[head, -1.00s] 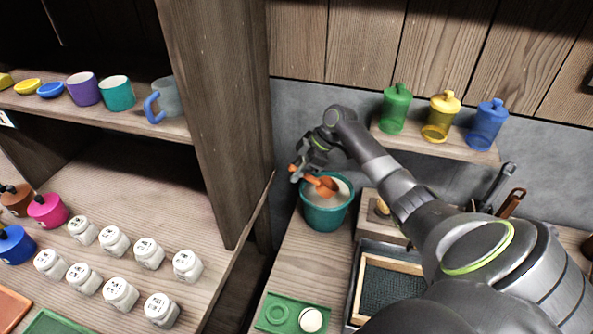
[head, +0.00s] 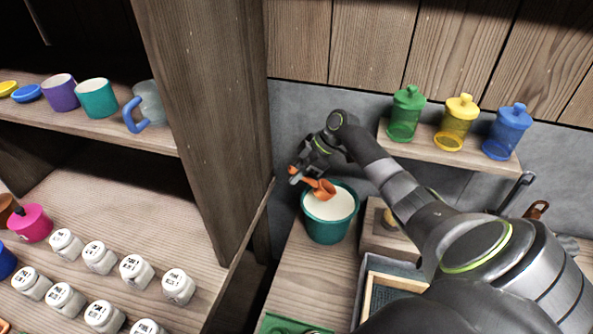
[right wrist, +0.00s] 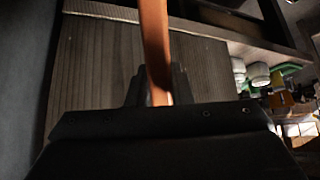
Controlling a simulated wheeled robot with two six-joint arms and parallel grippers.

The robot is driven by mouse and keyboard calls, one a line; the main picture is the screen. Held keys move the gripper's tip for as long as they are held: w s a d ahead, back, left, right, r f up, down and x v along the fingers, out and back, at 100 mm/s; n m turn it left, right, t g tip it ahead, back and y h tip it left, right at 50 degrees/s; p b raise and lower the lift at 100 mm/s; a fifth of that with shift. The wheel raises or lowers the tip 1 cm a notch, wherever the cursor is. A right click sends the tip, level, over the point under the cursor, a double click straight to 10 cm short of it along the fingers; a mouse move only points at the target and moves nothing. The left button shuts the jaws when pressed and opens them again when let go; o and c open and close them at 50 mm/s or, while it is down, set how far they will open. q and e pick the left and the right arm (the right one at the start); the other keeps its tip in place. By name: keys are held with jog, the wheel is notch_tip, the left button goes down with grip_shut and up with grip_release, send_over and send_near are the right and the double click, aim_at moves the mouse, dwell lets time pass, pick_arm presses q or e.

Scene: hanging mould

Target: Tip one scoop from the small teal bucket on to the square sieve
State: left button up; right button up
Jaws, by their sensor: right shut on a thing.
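The small teal bucket (head: 329,226) stands on the wooden counter and holds pale material nearly to its rim. An orange scoop (head: 322,190) is over the bucket's left rim. My right gripper (head: 298,174) is shut on the scoop's handle, up and left of the bucket. In the right wrist view the orange handle (right wrist: 155,50) runs up from between the jaws. What the scoop's bowl holds cannot be made out. The square sieve (head: 385,290), with a wooden frame and dark mesh, is at the lower middle, partly hidden by my right arm. My left gripper is not in view.
A wooden block (head: 385,236) stands right of the bucket. A wall shelf (head: 450,150) bears green, yellow and blue jars. A tall wooden panel (head: 205,120) rises on the left, beside shelves with cups and white jars. A green tray (head: 290,325) lies at the bottom.

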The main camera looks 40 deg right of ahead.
notch_tip(320, 180, down, 9)
jog(key=b, duration=0.7)
jog(key=shift+r, duration=0.1)
dwell(0.7)
jog(key=shift+r+p, duration=3.35)
jog(key=shift+r, duration=0.8)
